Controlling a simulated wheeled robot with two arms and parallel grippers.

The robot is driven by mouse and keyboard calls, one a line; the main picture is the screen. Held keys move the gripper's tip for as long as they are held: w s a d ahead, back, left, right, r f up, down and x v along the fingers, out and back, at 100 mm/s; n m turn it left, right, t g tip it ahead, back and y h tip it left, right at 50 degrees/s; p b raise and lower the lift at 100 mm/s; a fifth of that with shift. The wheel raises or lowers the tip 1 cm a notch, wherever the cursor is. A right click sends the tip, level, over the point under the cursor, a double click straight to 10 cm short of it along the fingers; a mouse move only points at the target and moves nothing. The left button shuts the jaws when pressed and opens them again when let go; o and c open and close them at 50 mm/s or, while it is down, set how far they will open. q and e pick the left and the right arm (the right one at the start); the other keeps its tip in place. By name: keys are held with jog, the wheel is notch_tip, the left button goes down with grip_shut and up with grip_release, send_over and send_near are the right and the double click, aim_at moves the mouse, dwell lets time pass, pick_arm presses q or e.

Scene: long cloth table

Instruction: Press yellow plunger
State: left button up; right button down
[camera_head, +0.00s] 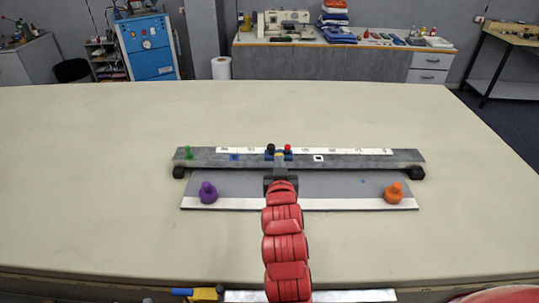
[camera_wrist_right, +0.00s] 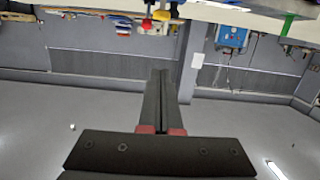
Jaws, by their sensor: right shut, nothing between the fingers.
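In the right wrist view, which is upside down, the yellow piece (camera_wrist_right: 161,15) shows beyond my fingertips. My right gripper (camera_head: 280,165) is shut and empty, at the near side of the yellow piece in the head view. In the wrist view its dark fingers (camera_wrist_right: 162,72) lie together, with a visible gap to the yellow piece. Contact cannot be seen. My left gripper is not in view.
A black knob (camera_head: 270,149) and a red knob (camera_head: 287,148) flank the yellow piece. A purple knob (camera_head: 208,192) and an orange knob (camera_head: 394,193) sit on the front panel. The surrounding table (camera_head: 110,130) is clear.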

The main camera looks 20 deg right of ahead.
jog(key=shift+s+d+f, duration=0.1)
dwell(0.4)
jog(key=w+d+f+p, duration=0.2)
jog(key=w+f+p, duration=0.3)
jog(key=w, duration=0.4)
jog(key=shift+w+d+f, duration=0.35)
jog(key=shift+f, duration=0.1)
notch_tip(320, 180, down, 3)
jog(key=b, duration=0.3)
jog(key=shift+s+r, duration=0.1)
